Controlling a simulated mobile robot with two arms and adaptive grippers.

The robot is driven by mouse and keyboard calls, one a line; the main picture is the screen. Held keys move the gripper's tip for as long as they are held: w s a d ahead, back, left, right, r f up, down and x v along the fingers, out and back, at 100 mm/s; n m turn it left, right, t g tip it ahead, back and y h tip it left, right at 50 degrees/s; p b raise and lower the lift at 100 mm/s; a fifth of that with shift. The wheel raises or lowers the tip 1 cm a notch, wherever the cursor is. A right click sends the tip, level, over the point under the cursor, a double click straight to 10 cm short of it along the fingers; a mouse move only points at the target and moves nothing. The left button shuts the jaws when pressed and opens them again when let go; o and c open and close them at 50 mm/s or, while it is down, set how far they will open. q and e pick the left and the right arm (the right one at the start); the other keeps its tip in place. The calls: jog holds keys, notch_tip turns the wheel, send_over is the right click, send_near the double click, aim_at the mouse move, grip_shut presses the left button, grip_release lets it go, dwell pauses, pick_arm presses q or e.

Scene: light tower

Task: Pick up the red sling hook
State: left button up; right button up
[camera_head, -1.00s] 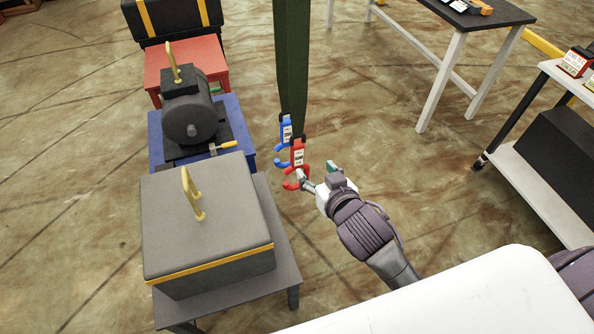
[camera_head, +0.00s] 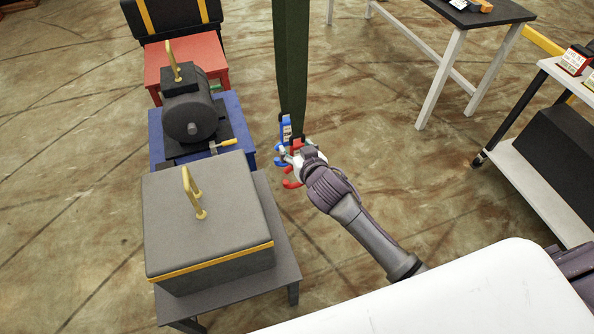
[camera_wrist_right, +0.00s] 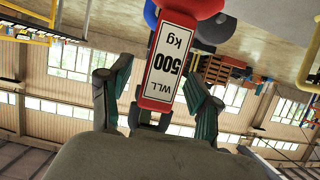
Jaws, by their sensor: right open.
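The red sling hook (camera_head: 291,183) hangs beside a blue hook (camera_head: 284,132) at the lower end of a dark green post. In the head view my right gripper (camera_head: 290,152) overlaps the red hook and hides most of its body; its red curved tip shows below. In the right wrist view the red hook's body (camera_wrist_right: 172,62), labelled "WLL 500 kg" and seen upside down, lies between the two open fingers of my right gripper (camera_wrist_right: 158,98). Gaps show beside the body, and contact cannot be made out. My left gripper is not in view.
A grey box (camera_head: 208,222) with a brass handle stands on a low table left of the hooks. A dark motor (camera_head: 190,115) sits on a blue stand behind it. A white-shelved cart (camera_head: 545,190) stands at right. Open floor lies between.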

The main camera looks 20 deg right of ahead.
jog(key=shift+w+f, duration=0.1)
jog(key=shift+w, duration=0.05)
grip_shut()
jog(key=shift+r, duration=0.2)
jog(key=shift+r, duration=0.1)
